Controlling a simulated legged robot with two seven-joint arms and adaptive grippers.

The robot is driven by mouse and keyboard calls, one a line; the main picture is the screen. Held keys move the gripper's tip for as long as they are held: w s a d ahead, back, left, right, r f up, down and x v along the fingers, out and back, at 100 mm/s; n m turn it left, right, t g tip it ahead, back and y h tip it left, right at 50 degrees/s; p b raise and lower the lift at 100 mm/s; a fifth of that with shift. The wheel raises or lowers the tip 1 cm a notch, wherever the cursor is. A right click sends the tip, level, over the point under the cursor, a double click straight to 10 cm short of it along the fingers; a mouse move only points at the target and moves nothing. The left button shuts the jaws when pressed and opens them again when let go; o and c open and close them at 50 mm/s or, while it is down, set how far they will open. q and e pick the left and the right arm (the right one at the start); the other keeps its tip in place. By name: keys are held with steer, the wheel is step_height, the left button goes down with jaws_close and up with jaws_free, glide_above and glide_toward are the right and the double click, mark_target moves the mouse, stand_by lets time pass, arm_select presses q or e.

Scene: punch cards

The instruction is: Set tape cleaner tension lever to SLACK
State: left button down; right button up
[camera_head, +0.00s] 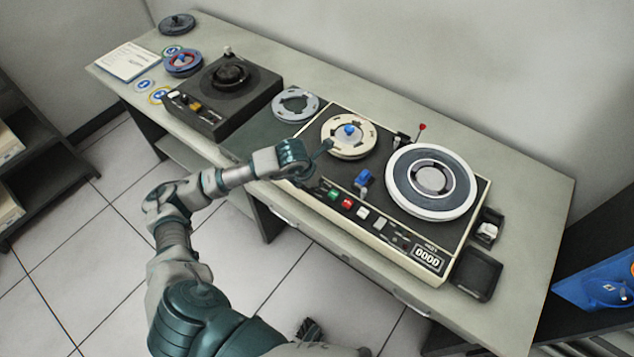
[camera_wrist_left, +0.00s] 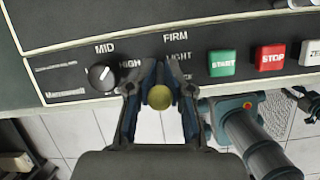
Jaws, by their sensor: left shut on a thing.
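My left gripper (camera_head: 310,178) is at the front left of the cream-edged tape cleaner (camera_head: 318,206). In the left wrist view its fingers (camera_wrist_left: 160,100) are shut on the round, yellowish knob of the tension lever (camera_wrist_left: 159,97). The labels FIRM and LIGHT are readable beside it; the lowest label is partly hidden by a finger and ends in "CK". The knob appears level with or below that label. The lever's stem is hidden, so its exact setting cannot be told. A dark, finger-like shape (camera_head: 308,331) low in the head view may be my right gripper.
A dial (camera_wrist_left: 102,78) marked MID and HIGH is left of the lever. The green START button (camera_wrist_left: 222,63) and red STOP button (camera_wrist_left: 270,58) are to its right. Two reels, cream (camera_head: 349,150) and white (camera_head: 405,192), sit on the deck. Another machine (camera_head: 262,92) stands farther left.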

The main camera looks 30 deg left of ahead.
arm_select(q)
steer(key=shift+a+r, duration=0.1)
steer(key=shift+r, duration=0.05)
arm_select(e)
steer(key=shift+w+r, duration=0.25)
steer(key=shift+r, duration=0.3)
arm_select(q)
steer(key=c, duration=1.3)
jaws_free()
steer(key=shift+s, duration=0.1)
arm_select(e)
steer(key=shift+a, duration=0.1)
arm_select(q)
steer(key=v, duration=1.1)
steer(key=shift+s+a+r, duration=0.15)
steer(key=shift+s+r, duration=0.15)
steer(key=shift+s, duration=0.05)
